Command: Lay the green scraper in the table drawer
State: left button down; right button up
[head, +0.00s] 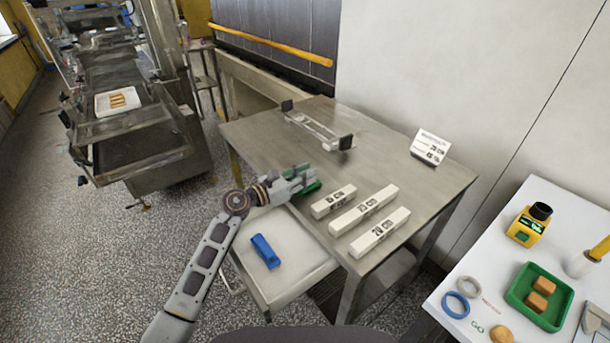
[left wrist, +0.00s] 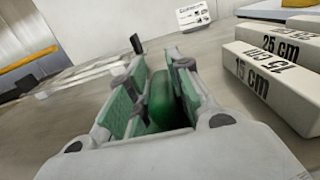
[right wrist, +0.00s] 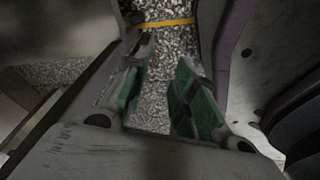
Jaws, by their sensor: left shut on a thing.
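The green scraper (head: 308,188) is in my left gripper (head: 302,180), near the table's front edge and beside the white blocks. In the left wrist view the scraper (left wrist: 162,103) shows as a green body between the green-padded fingers (left wrist: 152,95); the fingers hide much of it. The table drawer (head: 302,281) is pulled out below the table's front left side. A blue object (head: 264,251) lies in it. My right gripper (right wrist: 160,90) shows only in the right wrist view, with its fingers apart and only floor between them.
The steel table (head: 270,145) carries length-marked white blocks (head: 362,212), a metal frame (head: 320,130) and a sign (head: 430,147). A white side table (head: 565,215) at right holds a green tray (head: 515,297). The drawer floor around the blue object is bare.

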pick_arm(q)
jog(key=shift+f, duration=0.1)
jog(key=c, duration=1.3)
grip_release()
pick_arm(e)
jog(key=shift+a, duration=0.1)
jog(key=shift+s, duration=0.1)
pick_arm(q)
jog(key=shift+v, duration=2.5)
jog(key=b+v, duration=0.1)
jog(key=v, duration=0.7)
jog(key=shift+s+a+r, duration=0.15)
jog(key=shift+a+r, duration=0.05)
jog(key=shift+a, duration=0.2)
pick_arm(e)
jog(key=shift+w+a+r, duration=0.2)
jog(key=shift+w+a, duration=0.35)
jog(key=shift+w, duration=0.15)
